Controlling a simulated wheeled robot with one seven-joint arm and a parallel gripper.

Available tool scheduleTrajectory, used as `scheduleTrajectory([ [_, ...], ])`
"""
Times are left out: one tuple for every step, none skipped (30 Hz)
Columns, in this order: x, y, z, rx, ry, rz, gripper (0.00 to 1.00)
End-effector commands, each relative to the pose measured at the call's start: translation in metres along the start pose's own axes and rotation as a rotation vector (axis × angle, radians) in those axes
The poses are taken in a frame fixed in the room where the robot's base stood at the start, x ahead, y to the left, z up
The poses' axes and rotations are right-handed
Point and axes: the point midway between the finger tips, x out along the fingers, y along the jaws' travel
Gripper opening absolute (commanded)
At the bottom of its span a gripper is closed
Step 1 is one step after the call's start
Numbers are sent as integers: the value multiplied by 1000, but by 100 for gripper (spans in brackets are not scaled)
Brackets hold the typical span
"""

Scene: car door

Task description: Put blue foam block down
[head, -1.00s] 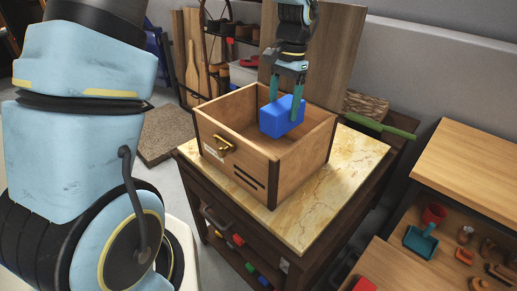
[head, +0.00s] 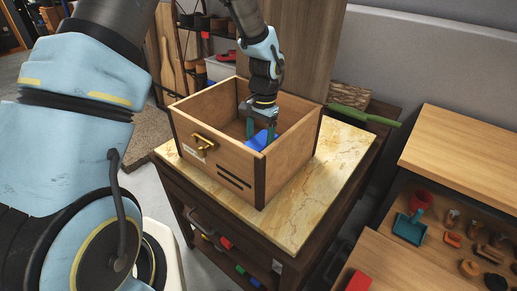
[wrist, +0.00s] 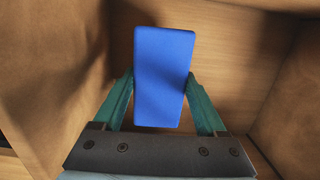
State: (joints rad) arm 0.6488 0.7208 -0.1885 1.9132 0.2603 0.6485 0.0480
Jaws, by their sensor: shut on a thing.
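The blue foam block (head: 262,139) is down inside the wooden drawer box (head: 238,178), its lower part hidden by the front wall in the head view. My gripper (head: 261,134) is shut on the block, with one teal finger on each side. The wrist view shows the blue foam block (wrist: 164,75) between the fingertips of my gripper (wrist: 161,84), over the wooden floor of the box. I cannot tell whether the block touches that floor.
The box stands on a marble-topped cart (head: 300,222) and has a brass handle (head: 204,144) on its front. A green-handled tool (head: 362,115) lies behind at the right. A wooden workbench (head: 455,155) with small items stands at the right. The box walls surround my gripper closely.

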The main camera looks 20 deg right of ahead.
Motion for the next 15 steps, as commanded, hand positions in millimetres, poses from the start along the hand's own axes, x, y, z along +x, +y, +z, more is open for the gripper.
scheduleTrajectory([
  [8,1,1,2,-6,2,11],
  [12,1,0,3,-5,2,11],
  [18,1,-1,3,-5,2,11],
  [22,1,-2,2,-5,2,11],
  [26,1,-2,2,-4,2,11],
  [29,1,-3,1,-3,1,11],
  [30,1,-3,1,-3,1,11],
  [31,1,-3,1,-2,1,11],
  [32,0,-3,1,-2,0,11],
  [32,0,-3,1,-1,0,11],
  [32,0,-4,1,-1,0,11],
  [32,0,-4,1,-1,0,11],
  [32,0,-4,1,-1,0,11],
  [32,0,-4,1,-1,0,11],
  [32,0,-4,1,-1,0,11],
])
